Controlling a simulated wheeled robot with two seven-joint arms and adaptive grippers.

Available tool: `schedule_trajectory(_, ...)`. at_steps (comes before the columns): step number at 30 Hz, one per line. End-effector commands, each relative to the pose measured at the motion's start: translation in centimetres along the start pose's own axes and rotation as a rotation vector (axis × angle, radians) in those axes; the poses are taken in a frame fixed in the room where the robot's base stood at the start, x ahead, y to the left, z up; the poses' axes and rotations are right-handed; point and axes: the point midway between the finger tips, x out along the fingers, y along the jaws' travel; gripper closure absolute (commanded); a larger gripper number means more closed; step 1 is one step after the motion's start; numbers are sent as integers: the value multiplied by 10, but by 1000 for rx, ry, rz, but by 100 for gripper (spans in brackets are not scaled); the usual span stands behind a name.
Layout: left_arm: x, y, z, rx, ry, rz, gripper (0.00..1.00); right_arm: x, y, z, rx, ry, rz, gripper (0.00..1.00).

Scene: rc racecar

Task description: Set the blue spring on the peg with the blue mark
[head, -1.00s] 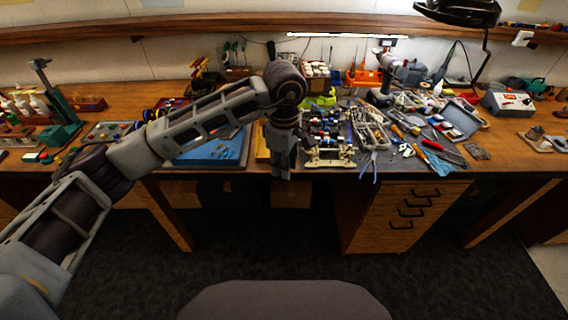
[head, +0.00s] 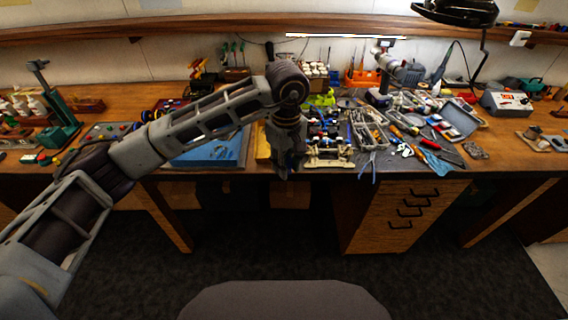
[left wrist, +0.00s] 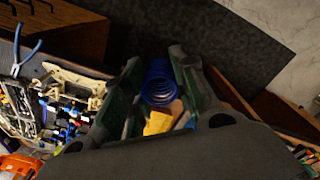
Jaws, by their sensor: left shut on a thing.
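My left gripper (head: 291,172) hangs at the front edge of the bench, just left of the car chassis (head: 329,152). In the left wrist view, the blue spring (left wrist: 158,82) sits between the fingers of my left gripper (left wrist: 157,72), which is shut on it. The chassis also shows at the left of that view (left wrist: 78,84), apart from the spring. I cannot make out the peg with the blue mark in either view. My right gripper is not in view.
A blue mat (head: 212,153) lies left of the gripper. Hand tools, including blue-handled pliers (head: 371,163), and an open case (head: 458,118) crowd the bench to the right. Drawers (head: 400,210) stand below.

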Motion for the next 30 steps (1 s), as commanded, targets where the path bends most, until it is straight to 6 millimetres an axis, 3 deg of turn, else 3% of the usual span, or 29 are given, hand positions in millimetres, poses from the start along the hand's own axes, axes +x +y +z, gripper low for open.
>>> schedule_trajectory(21, -2, 20, 4, 589, 0, 0, 84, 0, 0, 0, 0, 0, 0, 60)
schedule_trajectory(30, 0, 23, -9, 806, 0, -1, 84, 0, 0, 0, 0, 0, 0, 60)
